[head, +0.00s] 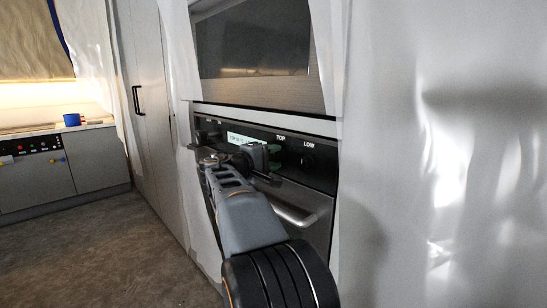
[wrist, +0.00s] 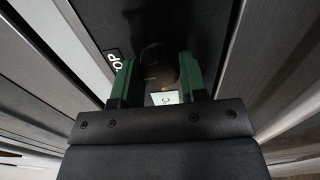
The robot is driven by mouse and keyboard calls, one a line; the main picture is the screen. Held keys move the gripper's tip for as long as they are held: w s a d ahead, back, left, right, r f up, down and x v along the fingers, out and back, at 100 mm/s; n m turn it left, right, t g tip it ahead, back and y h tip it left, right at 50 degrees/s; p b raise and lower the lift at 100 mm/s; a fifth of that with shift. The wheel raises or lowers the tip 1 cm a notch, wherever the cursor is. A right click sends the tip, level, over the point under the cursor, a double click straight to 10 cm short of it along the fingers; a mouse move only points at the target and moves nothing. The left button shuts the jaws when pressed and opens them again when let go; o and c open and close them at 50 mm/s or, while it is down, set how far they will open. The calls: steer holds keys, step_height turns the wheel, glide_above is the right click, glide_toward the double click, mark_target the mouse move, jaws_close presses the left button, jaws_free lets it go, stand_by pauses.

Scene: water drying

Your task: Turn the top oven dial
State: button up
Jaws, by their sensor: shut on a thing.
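The oven (head: 322,178) has a black control panel with a lit display and the words TOP and LOW. My gripper (head: 270,152) is at the panel just below the word TOP. In the wrist view my gripper (wrist: 157,76) has its two green fingers on either side of the dark round top dial (wrist: 157,56), shut on it. The letters "OP" show left of the fingers. In the head view my gripper hides the top dial. The low dial (head: 308,160) is dark and sits under LOW, right of my gripper.
The oven door's handle (head: 295,213) sticks out below the panel, close to my arm. A glass-fronted unit (head: 255,45) is above. A tall cabinet (head: 145,90) and a counter with a blue cup (head: 72,120) are at the left. The floor (head: 110,240) there is clear.

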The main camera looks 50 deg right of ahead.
steer(key=o, duration=0.9)
steer(key=shift+a, duration=0.15)
steer(key=a, duration=0.9)
steer(key=w+a, duration=0.1)
steer(key=a, duration=0.3)
steer(key=shift+a, duration=0.3)
